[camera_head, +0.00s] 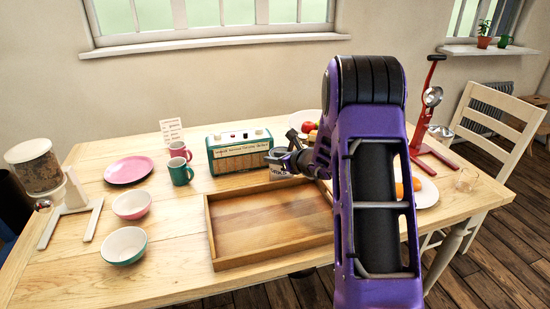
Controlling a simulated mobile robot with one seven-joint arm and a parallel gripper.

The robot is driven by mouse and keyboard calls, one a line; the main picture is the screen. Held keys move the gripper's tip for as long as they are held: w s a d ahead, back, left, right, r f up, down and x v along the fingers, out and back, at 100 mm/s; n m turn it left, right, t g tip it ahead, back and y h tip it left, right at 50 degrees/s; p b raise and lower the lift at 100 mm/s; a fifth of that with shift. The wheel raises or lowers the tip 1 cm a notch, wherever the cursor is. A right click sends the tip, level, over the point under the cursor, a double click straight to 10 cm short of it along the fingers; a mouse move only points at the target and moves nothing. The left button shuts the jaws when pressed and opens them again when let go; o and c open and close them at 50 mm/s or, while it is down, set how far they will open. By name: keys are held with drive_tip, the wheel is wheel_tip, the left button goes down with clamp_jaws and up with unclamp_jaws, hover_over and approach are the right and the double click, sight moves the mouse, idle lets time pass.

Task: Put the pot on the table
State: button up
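The wooden table (75,281) fills the middle of the view. A small terracotta pot (484,42) with a green plant stands on the window sill at the upper right. My purple arm reaches over the table from the front. My gripper (280,160) is at its far end, above the back edge of the wooden tray, close to the radio. A small pale container with dark lettering (279,173) shows right at the gripper, partly hidden. I cannot tell whether the fingers hold it or are open. My arm hides part of the table's right side.
A radio (238,152), pink and green mugs (180,173), a pink plate (128,169), two bowls (124,246), a cereal dispenser (35,165) and an empty wooden tray (265,222) stand on the table. The front left is clear.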

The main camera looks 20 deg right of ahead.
drive_tip(key=p+v, duration=0.1)
drive_tip(key=v, duration=1.1)
drive_tip(key=shift+r, duration=0.1)
